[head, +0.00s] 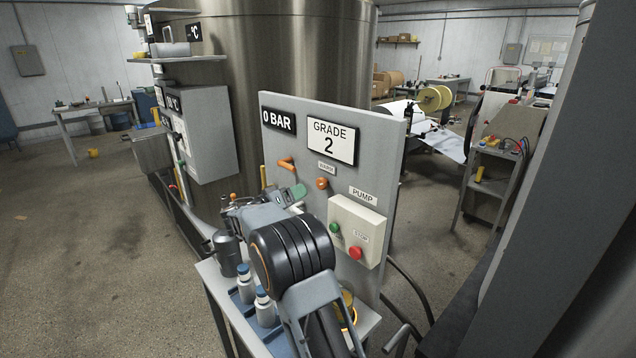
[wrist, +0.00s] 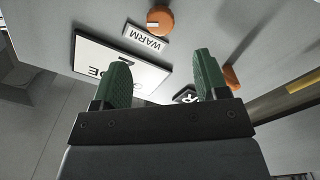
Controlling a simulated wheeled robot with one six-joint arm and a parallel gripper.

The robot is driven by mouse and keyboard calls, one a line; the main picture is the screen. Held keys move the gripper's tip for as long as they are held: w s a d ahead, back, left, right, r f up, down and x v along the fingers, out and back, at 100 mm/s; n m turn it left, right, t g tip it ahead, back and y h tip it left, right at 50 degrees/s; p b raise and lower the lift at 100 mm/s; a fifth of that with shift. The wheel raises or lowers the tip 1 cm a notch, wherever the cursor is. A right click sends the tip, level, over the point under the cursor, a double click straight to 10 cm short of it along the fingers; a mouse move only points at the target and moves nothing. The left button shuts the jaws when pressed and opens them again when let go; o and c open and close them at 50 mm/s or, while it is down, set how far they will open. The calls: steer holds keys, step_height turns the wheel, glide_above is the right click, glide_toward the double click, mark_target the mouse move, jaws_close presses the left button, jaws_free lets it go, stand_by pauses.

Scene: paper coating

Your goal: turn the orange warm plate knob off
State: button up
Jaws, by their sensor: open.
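The orange warm knob (head: 322,183) is on the upright grey panel, just below its small label. In the wrist view the round orange knob (wrist: 160,20) shows at the top, beside the WARM label (wrist: 146,38), with a short white mark on its left side. My gripper (wrist: 160,68) is open, with two green fingers apart and nothing between them. The knob lies beyond the fingertips, not between them. In the head view my gripper (head: 296,195) is close to the panel, left of the knob, and one green finger shows clearly.
Another orange handle (head: 286,163) is left of the knob. A pump box (head: 357,228) with green and red buttons sits below right. The GRADE 2 sign (head: 332,140) is above. Blue-capped bottles (head: 265,308) and a grey jug (head: 227,255) stand below my arm.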

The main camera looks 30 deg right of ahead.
mark_target(320, 185)
steer(key=d+p, duration=0.1)
steer(key=d, duration=0.2)
steer(key=w+d+p, duration=0.1)
steer(key=d, duration=0.2)
steer(key=d+p, duration=0.1)
steer(key=d, duration=0.2)
steer(key=shift+w+d, duration=0.2)
steer(key=c, duration=0.9)
